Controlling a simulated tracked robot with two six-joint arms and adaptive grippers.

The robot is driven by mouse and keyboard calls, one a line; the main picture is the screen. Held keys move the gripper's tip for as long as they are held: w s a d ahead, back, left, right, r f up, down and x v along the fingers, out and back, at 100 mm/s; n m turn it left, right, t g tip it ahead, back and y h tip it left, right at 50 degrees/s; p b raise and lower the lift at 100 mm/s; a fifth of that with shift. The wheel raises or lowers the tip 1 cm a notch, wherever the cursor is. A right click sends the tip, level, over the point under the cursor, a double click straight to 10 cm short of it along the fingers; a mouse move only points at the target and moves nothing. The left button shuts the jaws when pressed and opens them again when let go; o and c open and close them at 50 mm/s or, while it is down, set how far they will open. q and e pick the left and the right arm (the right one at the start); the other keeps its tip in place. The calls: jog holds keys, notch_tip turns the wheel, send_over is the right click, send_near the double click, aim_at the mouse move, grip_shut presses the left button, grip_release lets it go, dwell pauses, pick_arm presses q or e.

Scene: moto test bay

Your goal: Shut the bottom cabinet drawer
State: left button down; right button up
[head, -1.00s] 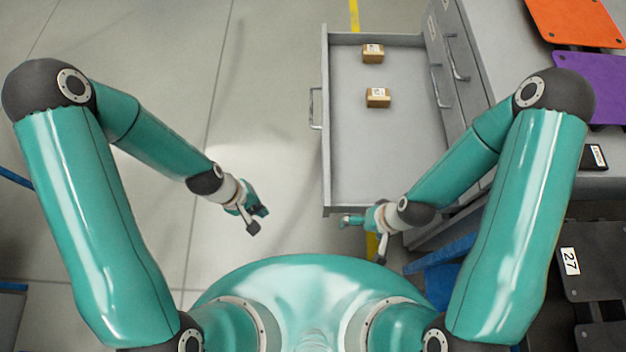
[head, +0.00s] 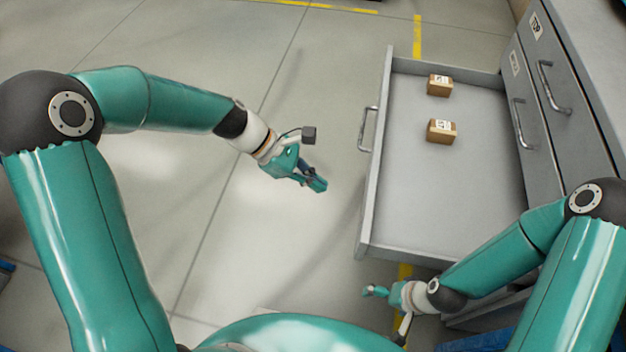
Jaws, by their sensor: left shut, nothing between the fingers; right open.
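The bottom cabinet drawer (head: 475,185) is pulled far out of the grey cabinet (head: 585,100), towards the left. Its front panel carries a bar handle (head: 368,129) on the outer side. Two small brown boxes lie in it, one farther back (head: 439,86) and one nearer (head: 441,131). My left gripper (head: 318,185) is shut and empty, to the left of the drawer front and apart from it, a little nearer to me than the handle. My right gripper (head: 372,291) is open and empty, just off the drawer's near corner; contact there cannot be told.
Two upper drawers with handles (head: 552,88) (head: 521,123) are shut in the cabinet. Open floor (head: 270,240) lies left of the drawer. Yellow floor tape (head: 417,38) runs beyond and under the drawer. My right forearm crosses in front of the cabinet's near part.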

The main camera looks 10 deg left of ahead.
pick_arm(q)
jog(key=d+f+b, duration=0.2)
jog(key=d+f, duration=0.2)
jog(key=d, duration=0.4)
jog(key=shift+d+f, duration=0.25)
jog(key=shift+f, duration=0.05)
pick_arm(e)
notch_tip(320, 180, down, 2)
jog(key=shift+f, duration=0.2)
pick_arm(q)
jog(key=shift+d, duration=0.1)
pick_arm(e)
jog(key=shift+s+r, duration=0.1)
